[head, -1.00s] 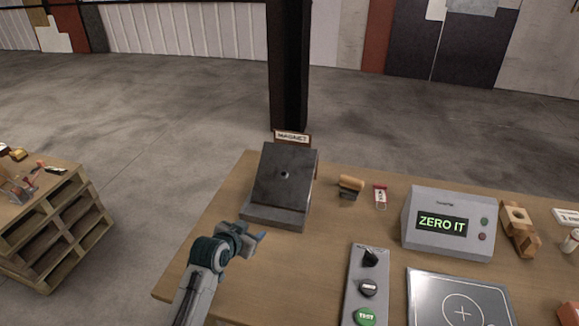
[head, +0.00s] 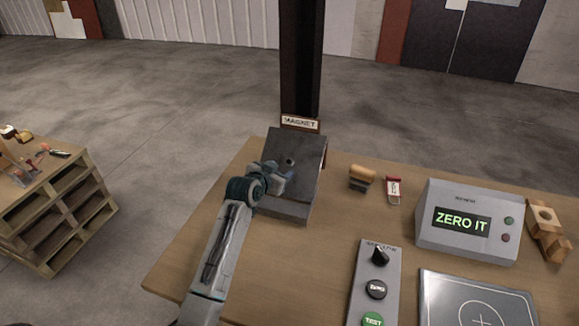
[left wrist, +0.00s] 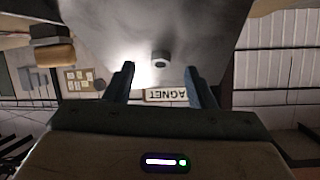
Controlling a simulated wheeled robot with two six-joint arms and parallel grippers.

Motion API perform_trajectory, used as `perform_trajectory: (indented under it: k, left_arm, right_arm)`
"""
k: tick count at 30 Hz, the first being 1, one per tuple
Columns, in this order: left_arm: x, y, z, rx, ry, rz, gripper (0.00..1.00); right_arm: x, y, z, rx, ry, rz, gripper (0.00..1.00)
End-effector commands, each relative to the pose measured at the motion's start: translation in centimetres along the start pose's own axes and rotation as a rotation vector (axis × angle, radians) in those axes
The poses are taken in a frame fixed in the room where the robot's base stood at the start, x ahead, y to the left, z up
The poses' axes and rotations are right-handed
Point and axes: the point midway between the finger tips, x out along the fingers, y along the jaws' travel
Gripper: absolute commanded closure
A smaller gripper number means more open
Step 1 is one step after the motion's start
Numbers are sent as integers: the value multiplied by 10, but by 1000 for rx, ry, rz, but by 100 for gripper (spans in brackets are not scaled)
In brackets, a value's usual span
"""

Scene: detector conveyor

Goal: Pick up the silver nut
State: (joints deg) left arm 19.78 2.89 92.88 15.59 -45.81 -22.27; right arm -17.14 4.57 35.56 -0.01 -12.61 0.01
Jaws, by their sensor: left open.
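The silver nut (head: 290,161) is a small grey piece on the sloped dark face of the magnet block (head: 308,150), below a sign reading MAGNET (head: 300,123). In the left wrist view the nut (left wrist: 160,60) shows as a small round piece with a dark hole. My left gripper (head: 284,176) is over the lower part of the slope, just below the nut in the picture. In the left wrist view its two blue fingers (left wrist: 157,76) are spread, with the nut just beyond the gap between their tips. My right gripper is not in view.
To the right on the wooden table (head: 325,225) are a wooden-topped piece (head: 361,178), a red-tagged item (head: 394,190), a grey display box (head: 468,220) reading ZERO IT, a button panel (head: 376,270) and a metal plate (head: 475,300). A black post (head: 301,60) rises behind the magnet block.

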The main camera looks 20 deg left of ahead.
Motion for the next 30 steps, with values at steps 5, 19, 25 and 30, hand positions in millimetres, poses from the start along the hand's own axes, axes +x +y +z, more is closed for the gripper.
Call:
perform_trajectory:
  k: [5, 19, 25, 30]
  left_arm:
    - [26, -1, 1, 0, 0, 0, 50]
    - [42, -2, -4, 0, -1, 0, 50]
    - [42, -2, -3, 0, -1, 0, 81]
    - [42, -2, -4, 0, -1, 0, 100]
  right_arm:
    - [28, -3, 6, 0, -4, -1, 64]
    - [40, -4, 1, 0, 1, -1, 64]
    - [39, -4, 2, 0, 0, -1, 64]
    - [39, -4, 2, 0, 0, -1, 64]
